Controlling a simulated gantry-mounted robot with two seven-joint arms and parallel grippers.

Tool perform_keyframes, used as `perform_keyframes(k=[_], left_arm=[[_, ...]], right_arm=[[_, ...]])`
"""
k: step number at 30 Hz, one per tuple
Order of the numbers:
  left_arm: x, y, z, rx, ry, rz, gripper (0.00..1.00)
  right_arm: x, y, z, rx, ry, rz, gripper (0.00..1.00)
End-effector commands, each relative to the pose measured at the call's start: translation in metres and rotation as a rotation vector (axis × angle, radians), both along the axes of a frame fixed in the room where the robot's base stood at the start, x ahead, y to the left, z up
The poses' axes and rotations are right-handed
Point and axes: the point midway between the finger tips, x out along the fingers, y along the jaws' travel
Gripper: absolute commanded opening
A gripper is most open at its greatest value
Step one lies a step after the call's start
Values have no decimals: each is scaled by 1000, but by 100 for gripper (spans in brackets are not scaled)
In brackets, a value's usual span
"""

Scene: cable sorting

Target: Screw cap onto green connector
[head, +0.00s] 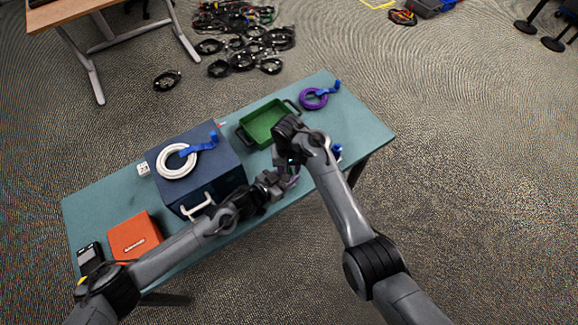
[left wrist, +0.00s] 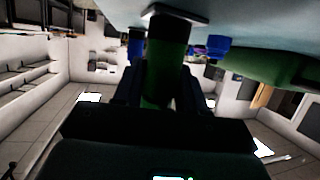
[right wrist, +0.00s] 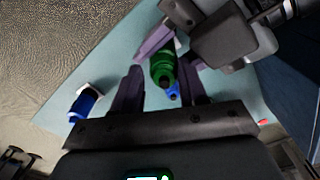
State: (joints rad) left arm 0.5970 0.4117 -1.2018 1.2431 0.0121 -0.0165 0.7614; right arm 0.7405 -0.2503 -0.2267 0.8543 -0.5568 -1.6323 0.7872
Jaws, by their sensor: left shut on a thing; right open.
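My left gripper (head: 284,181) is shut on the green connector (left wrist: 155,88). The connector stands between its dark fingers in the left wrist view, with a darker section above the green. My right gripper (right wrist: 160,90) is open. In the right wrist view the connector's green body (right wrist: 163,68) appears between its two fingers, with gaps at the sides. The right arm reaches down close to the left gripper in the head view, where the two wrists hide the connector. I cannot clearly make out a separate cap.
A blue piece on a white base (right wrist: 85,103) is on the teal table (head: 355,125). A green tray (head: 262,122), purple cable coil (head: 313,99), dark blue box (head: 225,158) with a white coil (head: 176,161), and orange box (head: 135,237) also occupy it.

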Motion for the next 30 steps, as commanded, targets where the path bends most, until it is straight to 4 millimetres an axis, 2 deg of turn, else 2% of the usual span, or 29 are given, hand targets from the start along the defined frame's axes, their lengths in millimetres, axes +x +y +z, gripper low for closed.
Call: perform_keyframes(k=[1, 5, 13, 18, 30], left_arm=[[-1, -10, 7, -15, -14, -16, 0], [-1, -10, 7, -15, -14, -16, 0], [0, -8, 6, -11, -10, -11, 0], [-1, -6, 4, -8, -5, -8, 0], [-1, -4, 3, -5, -3, -6, 0]], right_arm=[[-6, 3, -11, 4, 14, -1, 58], [-6, 4, -6, 6, 14, 0, 58], [-5, 6, 27, 8, 8, 6, 58], [-4, 5, 40, 6, 7, 7, 58], [-2, 3, 42, 3, 4, 13, 55]])
